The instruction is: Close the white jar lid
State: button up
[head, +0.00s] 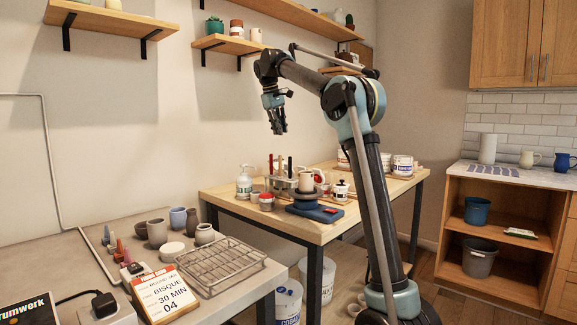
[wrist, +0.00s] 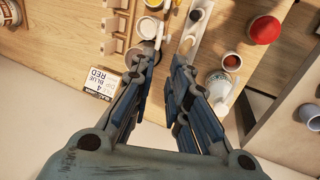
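A small white jar (head: 341,191) with a dark-knobbed top stands near the right part of the wooden table; I cannot tell whether its lid is fully seated. A low white round pot or lid (head: 172,251) sits on the grey table at the left. I cannot tell which of these is the task's jar. My gripper (head: 278,130) hangs fingers down in the air, above and behind the wooden table's left part. In the wrist view my gripper (wrist: 168,55) has its fingers apart with nothing between them.
The wooden table (head: 319,232) holds a mug (head: 306,181) on a dark turntable, a tool rack, a soap bottle (head: 244,182) and a red-topped jar (head: 266,201). A wire rack (head: 222,262) and a bisque sign (head: 166,295) are on the grey table. Wall shelves (head: 228,44) are above.

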send_near(287, 172)
jog(key=w+f, duration=0.1)
jog(key=w+d+f, duration=0.1)
jog(key=f, duration=0.1)
jog(key=w+d+f, duration=0.1)
jog(key=f, duration=0.1)
jog(key=shift+c, duration=0.2)
grip_shut()
jog(key=shift+d, duration=0.25)
jog(key=shift+w+a+r, duration=0.1)
jog(key=shift+a, duration=0.15)
